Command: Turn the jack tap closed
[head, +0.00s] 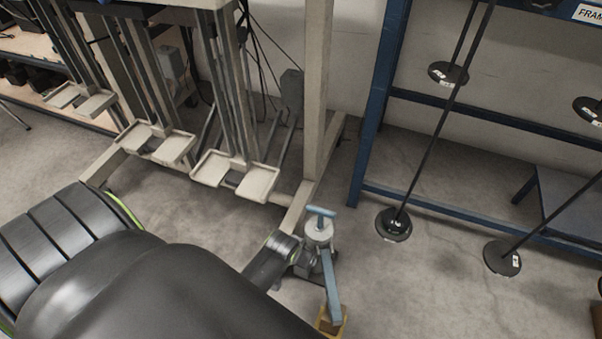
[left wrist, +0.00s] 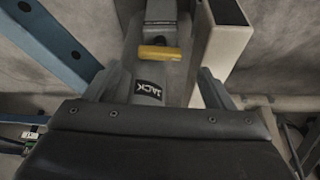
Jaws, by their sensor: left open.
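A short yellow bar (left wrist: 160,52), which looks like the tap, lies crosswise just above the label. My left gripper (left wrist: 156,75) is open, its two fingers apart on either side of the label, with the yellow bar ahead of them. My left arm hides much of the jack's lower left in the head view. My right gripper is out of view.
A beige frame (head: 316,100) with several pale footplates stands behind the jack. A blue rack (head: 378,110) with hanging rods and black discs (head: 393,224) is at the right. A yellow-brown block (head: 331,322) shows below the lever.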

